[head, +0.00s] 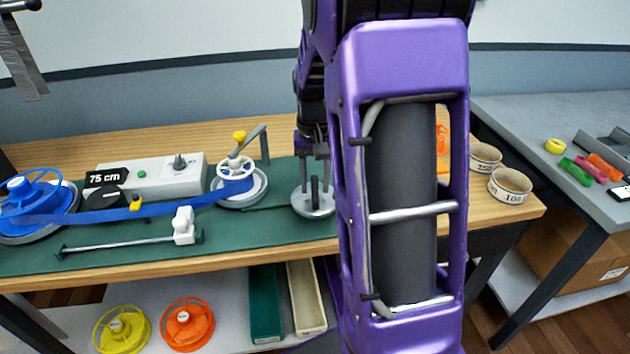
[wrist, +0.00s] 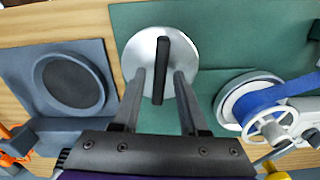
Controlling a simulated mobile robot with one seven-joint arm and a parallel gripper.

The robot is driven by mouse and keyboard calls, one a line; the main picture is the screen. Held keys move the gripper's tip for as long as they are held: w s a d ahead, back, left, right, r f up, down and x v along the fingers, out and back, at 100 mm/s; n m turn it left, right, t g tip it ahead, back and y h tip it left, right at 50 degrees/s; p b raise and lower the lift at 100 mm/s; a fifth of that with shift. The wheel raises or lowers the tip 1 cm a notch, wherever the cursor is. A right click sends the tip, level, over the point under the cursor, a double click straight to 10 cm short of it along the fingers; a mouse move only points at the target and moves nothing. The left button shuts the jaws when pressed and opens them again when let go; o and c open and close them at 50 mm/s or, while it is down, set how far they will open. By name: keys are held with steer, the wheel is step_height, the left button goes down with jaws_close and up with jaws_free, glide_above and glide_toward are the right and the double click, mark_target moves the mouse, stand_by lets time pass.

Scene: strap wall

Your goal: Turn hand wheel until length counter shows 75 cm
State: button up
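The length counter (head: 106,177) stands at the left of the green mat and reads "75 cm". The white hand wheel (head: 237,168) with a yellow knob (head: 239,136) has blue strap wound on it. The wheel also shows at the right of the wrist view (wrist: 270,126). The blue strap (head: 150,208) runs from the blue spool (head: 32,195) past the counter to the wheel. My gripper (wrist: 160,74) is open, away from the wheel, above a round metal plate with an upright black bar (wrist: 160,65). The bar shows between the fingertips, with gaps on both sides.
A grey box with a knob (head: 160,177) stands behind the strap. A metal rod with a white slider (head: 184,226) lies in front. Two labelled rings (head: 510,186) sit at the bench's right end. Yellow (head: 121,330) and orange (head: 187,325) spools lie on the lower shelf.

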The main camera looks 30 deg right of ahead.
steer(key=shift+r, duration=0.1)
step_height(320, 180, up, 17)
steer(key=p, duration=0.3)
steer(key=shift+r, duration=0.15)
stand_by(2.1)
